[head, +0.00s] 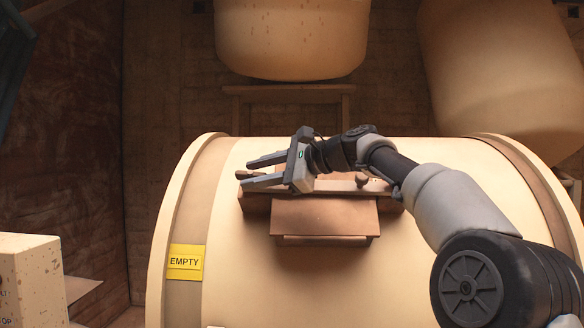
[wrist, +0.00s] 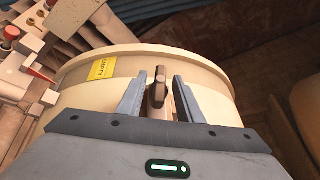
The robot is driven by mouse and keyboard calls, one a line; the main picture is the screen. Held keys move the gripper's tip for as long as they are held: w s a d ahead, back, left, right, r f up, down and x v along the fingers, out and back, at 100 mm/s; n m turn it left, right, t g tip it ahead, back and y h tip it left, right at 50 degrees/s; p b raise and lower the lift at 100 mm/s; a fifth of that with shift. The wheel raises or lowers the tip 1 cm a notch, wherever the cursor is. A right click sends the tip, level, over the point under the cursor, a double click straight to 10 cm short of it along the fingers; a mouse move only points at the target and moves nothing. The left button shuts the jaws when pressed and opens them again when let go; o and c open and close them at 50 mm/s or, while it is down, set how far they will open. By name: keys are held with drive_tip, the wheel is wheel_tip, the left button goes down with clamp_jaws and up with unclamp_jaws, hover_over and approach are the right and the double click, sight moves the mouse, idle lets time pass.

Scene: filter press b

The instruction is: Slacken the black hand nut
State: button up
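My gripper (head: 249,174) is open above the left end of a brown bar (head: 335,190) on the big cream drum (head: 230,240). A small dark brown hand nut (head: 243,175) shows at that end, by the fingertips. In the wrist view the brown nut (wrist: 158,88) stands between my two open fingers (wrist: 160,82), with a gap on each side. A second, similar knob (head: 362,179) sits near the bar's right end, under my arm. No nut looks clearly black; both look brown.
A brown box-like piece (head: 325,217) juts from the drum below the bar. A yellow "EMPTY" label (head: 186,262) is on the drum's left. A cream block (head: 30,275) stands at lower left. Other cream drums (head: 290,40) are at the back.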

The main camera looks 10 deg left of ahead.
drive_tip(key=b+v, duration=0.1)
drive_tip(key=v, duration=1.4)
drive_tip(key=shift+s+d+r, duration=0.1)
drive_tip(key=shift+d, duration=0.05)
drive_tip(key=s+a+f+n+g+h+p, duration=0.15)
drive_tip(key=s+f+n+h, duration=0.25)
drive_tip(key=s+f, duration=0.4)
drive_tip(key=s+a+f+n+h+p, duration=0.25)
drive_tip(key=s+f, duration=0.35)
drive_tip(key=f, duration=0.3)
drive_tip(key=s+d+f+n+h+p, duration=0.1)
drive_tip(key=s+d+f+n+h, duration=0.15)
drive_tip(key=s+d+f, duration=0.35)
drive_tip(key=s+d+f+n+h, duration=0.2)
drive_tip(key=s+d+f+n, duration=0.15)
drive_tip(key=s, duration=0.35)
drive_tip(key=s+d+f+t+h+p, duration=0.1)
drive_tip(key=s+d+f+h, duration=0.2)
drive_tip(key=d, duration=0.8)
drive_tip(key=shift+s+f, duration=0.5)
drive_tip(key=shift+s, duration=0.45)
